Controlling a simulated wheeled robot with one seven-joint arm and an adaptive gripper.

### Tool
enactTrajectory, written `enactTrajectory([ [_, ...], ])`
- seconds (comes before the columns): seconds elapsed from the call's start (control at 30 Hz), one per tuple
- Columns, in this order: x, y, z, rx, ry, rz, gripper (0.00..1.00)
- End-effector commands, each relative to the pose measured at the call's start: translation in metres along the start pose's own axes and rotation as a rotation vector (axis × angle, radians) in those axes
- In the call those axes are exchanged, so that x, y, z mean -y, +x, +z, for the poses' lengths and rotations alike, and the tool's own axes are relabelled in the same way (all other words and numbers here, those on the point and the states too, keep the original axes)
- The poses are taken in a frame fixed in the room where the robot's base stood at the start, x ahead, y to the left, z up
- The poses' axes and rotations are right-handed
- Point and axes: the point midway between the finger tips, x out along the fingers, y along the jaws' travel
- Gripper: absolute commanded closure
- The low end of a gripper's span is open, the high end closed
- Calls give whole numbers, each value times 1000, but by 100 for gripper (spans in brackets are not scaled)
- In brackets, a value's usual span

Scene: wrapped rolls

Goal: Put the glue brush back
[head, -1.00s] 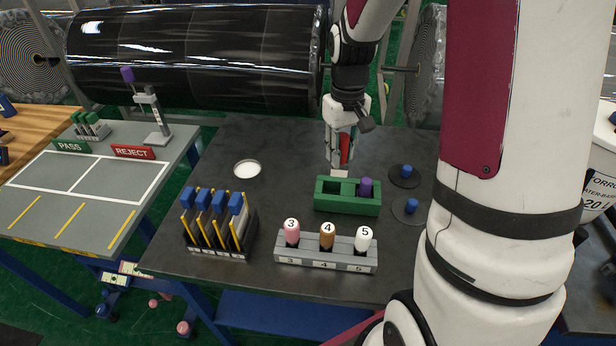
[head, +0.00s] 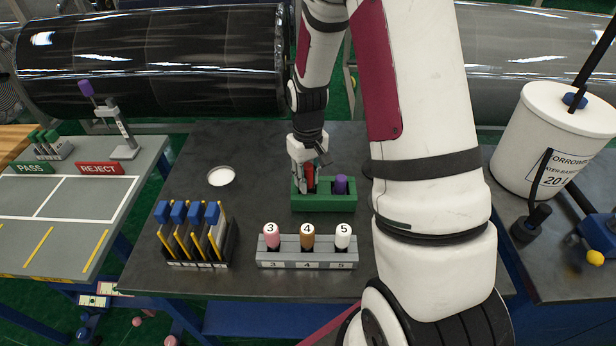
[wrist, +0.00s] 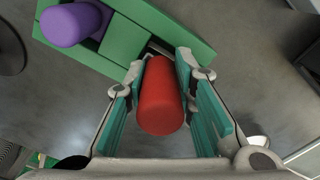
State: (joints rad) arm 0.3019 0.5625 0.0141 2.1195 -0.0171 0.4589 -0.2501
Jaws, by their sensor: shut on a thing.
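My gripper (head: 306,178) is shut on a red cylinder (wrist: 161,98), seen between the teal-padded fingers in the wrist view. The red also shows at the green holder (head: 325,204) in the head view. The holder carries a purple piece (head: 341,185) in its right compartment. In the wrist view the red cylinder stands beside a dark opening of the holder (wrist: 130,41); its lower end is hidden, so I cannot tell how far inside it is. The purple piece (wrist: 72,24) is at upper left. I cannot tell whether the red cylinder is the glue brush's handle.
A grey rack (head: 307,259) with pieces numbered 3, 4 and 5 stands in front of the holder. Blue-topped tools (head: 190,230) stand in a dark rack at left. A white round dish (head: 221,176) lies behind them. A white bucket (head: 545,145) stands at right.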

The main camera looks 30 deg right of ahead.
Motion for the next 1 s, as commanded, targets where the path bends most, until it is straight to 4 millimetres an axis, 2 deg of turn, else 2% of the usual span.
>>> enactTrajectory([
  [0.3,0,3,0,0,0,0,100],
  [0.33,0,3,0,0,0,0,70],
  [0.4,0,2,0,0,0,0,56],
  [0.77,0,-1,0,-2,0,0,56],
  [0.87,0,-10,-2,-4,0,1,56],
  [1.0,0,-32,-2,-7,0,2,56],
])
